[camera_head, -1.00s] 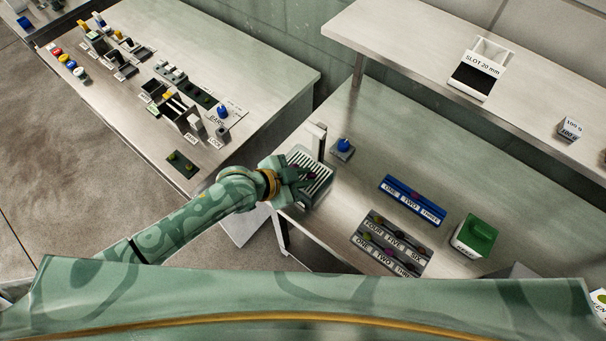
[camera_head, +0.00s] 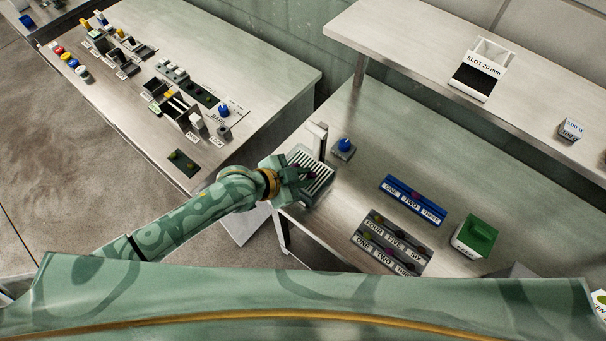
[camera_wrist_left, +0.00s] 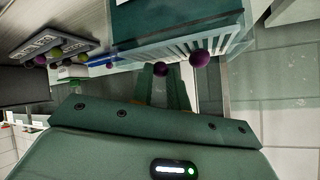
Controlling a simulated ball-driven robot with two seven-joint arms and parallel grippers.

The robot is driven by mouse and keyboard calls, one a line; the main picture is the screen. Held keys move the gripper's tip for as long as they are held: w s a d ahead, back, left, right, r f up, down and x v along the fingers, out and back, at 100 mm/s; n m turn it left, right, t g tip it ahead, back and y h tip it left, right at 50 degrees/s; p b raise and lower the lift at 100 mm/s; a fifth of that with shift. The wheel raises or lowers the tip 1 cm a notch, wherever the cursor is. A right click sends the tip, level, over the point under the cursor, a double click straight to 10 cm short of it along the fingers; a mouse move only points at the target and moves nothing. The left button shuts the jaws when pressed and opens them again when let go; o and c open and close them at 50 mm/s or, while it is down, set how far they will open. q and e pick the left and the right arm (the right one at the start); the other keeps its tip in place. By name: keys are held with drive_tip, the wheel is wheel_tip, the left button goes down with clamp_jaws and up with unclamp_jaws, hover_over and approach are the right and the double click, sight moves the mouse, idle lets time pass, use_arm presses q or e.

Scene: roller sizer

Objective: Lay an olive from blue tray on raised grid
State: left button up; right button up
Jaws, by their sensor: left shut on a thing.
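My left gripper (camera_head: 303,176) is over the raised grid (camera_head: 321,184), a slatted grey-white rack near the table's left edge. In the left wrist view its fingers (camera_wrist_left: 161,80) are shut on a dark purple olive (camera_wrist_left: 160,69) that shows at the fingertips, close to the grid's slats (camera_wrist_left: 180,47). I cannot tell whether this olive touches the slats. A second purple olive (camera_wrist_left: 200,59) is at the grid beside it. The blue tray (camera_head: 407,208), labelled ONE, TWO, THREE, lies to the right, with a dark olive in its middle part. My right gripper is out of view.
A grey tray (camera_head: 368,262) with several olives lies in front of the blue tray. A green-topped box (camera_head: 476,236) stands to its right. A blue-knobbed block (camera_head: 343,147) and an upright post (camera_head: 319,138) stand behind the grid. The table behind the blue tray is clear.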

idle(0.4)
use_arm(q)
drive_tip(key=o, duration=1.1)
drive_tip(key=shift+f, duration=0.1)
drive_tip(key=shift+s, duration=0.1)
wheel_tip(320, 180, up, 4)
drive_tip(key=p, duration=0.3)
drive_tip(key=shift+f, duration=0.2)
wheel_tip(320, 180, up, 4)
drive_tip(key=p, duration=0.4)
drive_tip(key=shift+f, duration=0.2)
